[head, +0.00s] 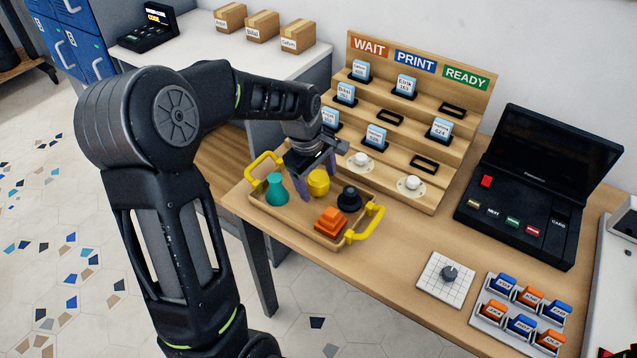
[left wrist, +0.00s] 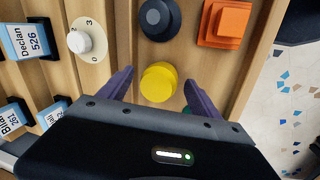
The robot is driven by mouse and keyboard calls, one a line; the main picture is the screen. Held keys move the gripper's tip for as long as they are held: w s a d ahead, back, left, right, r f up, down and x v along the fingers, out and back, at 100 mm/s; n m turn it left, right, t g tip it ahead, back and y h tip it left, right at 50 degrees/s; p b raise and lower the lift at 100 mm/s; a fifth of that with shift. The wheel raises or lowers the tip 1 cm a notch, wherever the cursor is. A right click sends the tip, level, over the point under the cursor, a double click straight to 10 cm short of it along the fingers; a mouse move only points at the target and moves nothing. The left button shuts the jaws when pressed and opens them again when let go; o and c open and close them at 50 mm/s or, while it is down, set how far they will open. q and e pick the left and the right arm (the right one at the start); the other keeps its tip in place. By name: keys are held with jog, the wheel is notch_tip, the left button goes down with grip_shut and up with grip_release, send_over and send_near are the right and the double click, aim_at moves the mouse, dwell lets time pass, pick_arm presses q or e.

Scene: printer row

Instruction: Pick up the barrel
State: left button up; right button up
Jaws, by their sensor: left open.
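The barrel looks to be the yellow rounded piece (head: 318,181) in the wooden tray (head: 292,228) with yellow handles. It also shows in the left wrist view (left wrist: 158,82). My left gripper (head: 318,186) is open over the tray, pointing down. Its two purple fingers stand on either side of the yellow barrel, with a gap to each in the left wrist view (left wrist: 158,88). The tray also holds a teal flask-shaped piece (head: 276,190), a black round piece (head: 349,199) and an orange stepped piece (head: 331,221). My right gripper is not in view.
A stepped wooden rack (head: 440,168) marked WAIT, PRINT and READY stands behind the tray with several name cards. A black console (head: 515,228), a white dial plate (head: 447,278) and a holder of blue and orange pieces (head: 488,341) lie to the right. Bare tabletop lies between.

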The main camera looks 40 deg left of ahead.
aim_at(317, 176)
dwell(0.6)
pick_arm(q)
jog(key=c, duration=1.4)
jog(key=v, duration=0.3)
jog(key=w+v, duration=0.1)
jog(key=v, duration=0.2)
jog(key=w+v, duration=0.1)
jog(key=v, duration=0.2)
jog(key=shift+d+r, duration=0.15)
jog(key=shift+r, duration=0.45)
jog(key=shift+p, duration=0.3)
